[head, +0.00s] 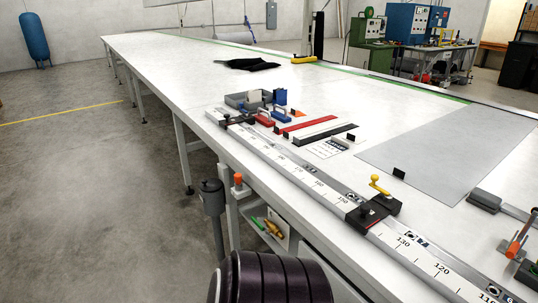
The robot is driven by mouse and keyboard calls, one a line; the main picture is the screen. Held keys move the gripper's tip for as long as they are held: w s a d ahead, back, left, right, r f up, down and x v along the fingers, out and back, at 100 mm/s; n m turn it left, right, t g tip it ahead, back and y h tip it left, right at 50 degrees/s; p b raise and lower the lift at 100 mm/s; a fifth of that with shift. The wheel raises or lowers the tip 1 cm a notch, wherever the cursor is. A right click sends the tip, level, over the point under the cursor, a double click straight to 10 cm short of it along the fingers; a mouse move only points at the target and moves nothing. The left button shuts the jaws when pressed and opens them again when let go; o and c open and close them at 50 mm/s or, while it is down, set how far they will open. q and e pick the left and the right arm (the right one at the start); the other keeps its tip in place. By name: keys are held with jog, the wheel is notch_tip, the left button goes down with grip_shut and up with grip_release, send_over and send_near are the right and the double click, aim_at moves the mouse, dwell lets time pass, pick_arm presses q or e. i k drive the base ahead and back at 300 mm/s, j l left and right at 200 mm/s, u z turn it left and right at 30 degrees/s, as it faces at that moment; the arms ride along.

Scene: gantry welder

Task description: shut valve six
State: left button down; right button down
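No valve with a readable number six shows in the head view, so I cannot tell which thing is valve six. An orange-topped fitting (238,182) stands beside the table's near side. Small green and brass-coloured pieces (270,229) lie on a low shelf below the table edge. Neither of my grippers is in view.
A long white table (207,68) runs to the back, with a numbered rail (300,172) along its near edge. A grey sheet (447,150) lies on it. A dark banded rounded shape (270,278) fills the bottom centre. Open floor (80,200) lies left.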

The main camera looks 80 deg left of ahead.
aim_at(256, 221)
jog(key=u, duration=1.9)
jog(key=i+j+u, duration=0.15)
jog(key=j+u, duration=0.15)
jog(key=i+j+u, duration=0.25)
jog(key=j, duration=0.2)
